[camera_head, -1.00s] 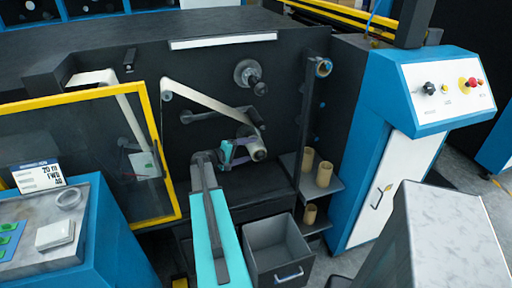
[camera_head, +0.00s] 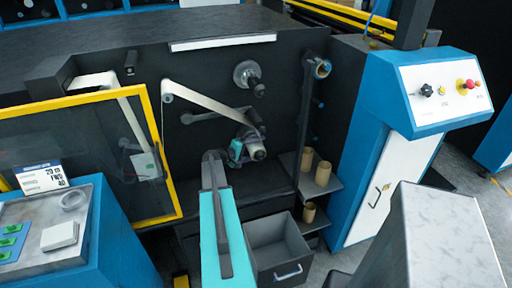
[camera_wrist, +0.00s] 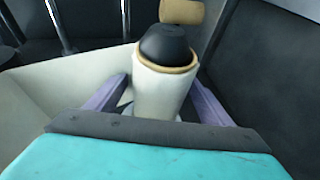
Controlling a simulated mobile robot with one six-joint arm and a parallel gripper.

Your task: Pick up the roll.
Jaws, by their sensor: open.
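The roll (camera_head: 258,152) sits on a lower spindle on the front of the dark machine, with a pale web running up and left from it. In the wrist view the roll (camera_wrist: 158,95) is a white cylinder with a tan core rim and a black spindle end poking out. My gripper (camera_wrist: 160,86) is open, with one purple finger on each side of the roll. A small gap shows at the left finger; contact at the right finger is unclear. In the head view my gripper (camera_head: 238,151) is at the roll's left, its fingertips mostly hidden.
Tan cores (camera_head: 323,173) stand on small shelves right of the roll. An open grey bin (camera_head: 280,245) sits below. A yellow-framed guard door (camera_head: 165,150) is at left, a blue control cabinet (camera_head: 350,180) at right. Another spindle (camera_head: 247,75) is above the roll.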

